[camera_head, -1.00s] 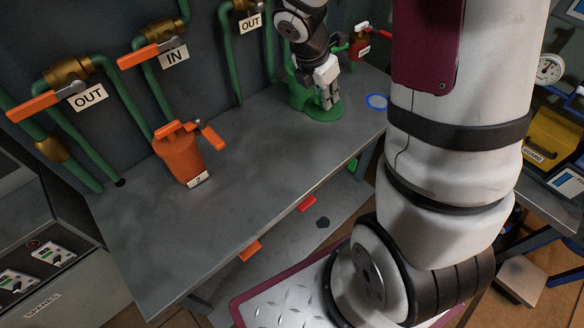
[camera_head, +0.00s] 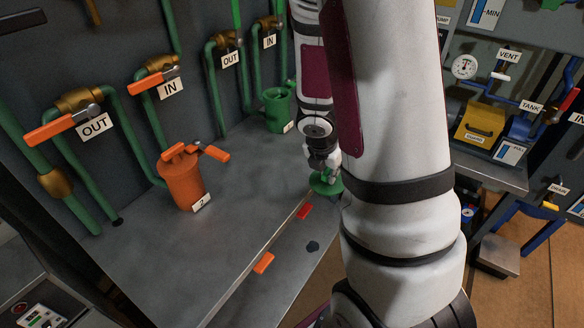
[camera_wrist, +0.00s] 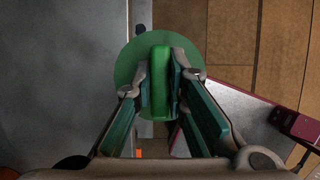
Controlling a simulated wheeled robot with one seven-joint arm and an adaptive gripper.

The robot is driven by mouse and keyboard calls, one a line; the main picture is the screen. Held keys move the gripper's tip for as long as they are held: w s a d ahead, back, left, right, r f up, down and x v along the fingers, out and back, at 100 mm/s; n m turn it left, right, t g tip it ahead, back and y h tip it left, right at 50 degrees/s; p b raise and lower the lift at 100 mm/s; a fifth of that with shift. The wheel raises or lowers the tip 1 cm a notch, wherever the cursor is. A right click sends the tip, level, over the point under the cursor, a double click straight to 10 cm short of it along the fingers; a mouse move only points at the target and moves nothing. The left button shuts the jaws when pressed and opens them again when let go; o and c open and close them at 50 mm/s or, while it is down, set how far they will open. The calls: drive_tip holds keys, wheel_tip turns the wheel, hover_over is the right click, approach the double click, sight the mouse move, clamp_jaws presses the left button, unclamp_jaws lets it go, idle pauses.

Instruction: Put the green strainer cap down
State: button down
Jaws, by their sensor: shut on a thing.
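The green strainer cap (camera_head: 328,187) is a round disc with a raised handle. My gripper (camera_head: 324,164) is shut on that handle. The wrist view shows the cap (camera_wrist: 130,65) with its handle between the fingers of my gripper (camera_wrist: 161,88). The cap is at the right front edge of the grey bench (camera_head: 245,185), partly over the edge; its height above the bench cannot be told. The green strainer body (camera_head: 278,112) stands at the back of the bench with its top uncovered.
An orange strainer (camera_head: 185,182) with its cap on stands at the left of the bench. Green pipes with orange-handled valves line the back wall. Orange (camera_head: 263,262) and red (camera_head: 304,212) pieces are by the front edge. The bench middle is clear.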

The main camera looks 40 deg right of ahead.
drive_tip(key=w, duration=0.4)
drive_tip(key=w+a+f+p, duration=0.1)
drive_tip(key=w, duration=0.9)
drive_tip(key=shift+a+f+p, duration=0.15)
drive_tip(key=shift+a+p, duration=0.05)
drive_tip(key=shift+p, duration=0.1)
drive_tip(key=shift+f, duration=1.7)
drive_tip(key=shift+f, duration=0.1)
drive_tip(key=c, duration=1.6)
unclamp_jaws()
drive_tip(key=shift+s+f, duration=0.1)
